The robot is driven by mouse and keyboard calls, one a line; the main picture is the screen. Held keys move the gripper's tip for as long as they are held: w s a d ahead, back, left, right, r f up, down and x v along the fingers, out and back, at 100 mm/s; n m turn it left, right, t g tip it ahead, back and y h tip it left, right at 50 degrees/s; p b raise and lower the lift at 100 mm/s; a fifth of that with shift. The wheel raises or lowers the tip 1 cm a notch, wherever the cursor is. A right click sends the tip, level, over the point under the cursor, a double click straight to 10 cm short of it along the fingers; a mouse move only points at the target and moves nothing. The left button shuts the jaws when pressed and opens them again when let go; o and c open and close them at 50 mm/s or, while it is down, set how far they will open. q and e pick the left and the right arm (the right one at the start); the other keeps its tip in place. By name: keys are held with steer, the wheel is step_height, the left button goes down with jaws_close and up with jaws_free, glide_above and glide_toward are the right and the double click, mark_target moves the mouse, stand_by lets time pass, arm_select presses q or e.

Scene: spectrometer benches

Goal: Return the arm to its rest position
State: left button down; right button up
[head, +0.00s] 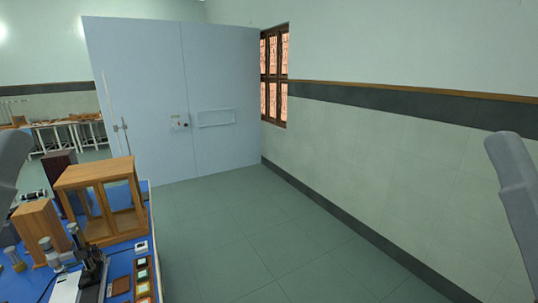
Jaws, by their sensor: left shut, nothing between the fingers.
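My left gripper (92,265) appears low at the left, dark and small, among the instruments on the blue bench (143,208). It is shut with nothing in it. Its outline is hard to separate from the dark instruments there, and I cannot tell whether it touches any. A grey link of my left arm shows at the left edge. A grey link of my right arm shows at the right edge, raised in front of the wall. My right gripper is outside the picture.
A wood-framed glass case (100,178) and a wooden box (40,230) stand on the bench. Small framed pieces (143,280) and a white square item (141,247) lie near its right edge. A tall pale cabinet (220,95) stands behind. The floor (265,245) is clear.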

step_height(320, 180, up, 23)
steer(key=p, duration=2)
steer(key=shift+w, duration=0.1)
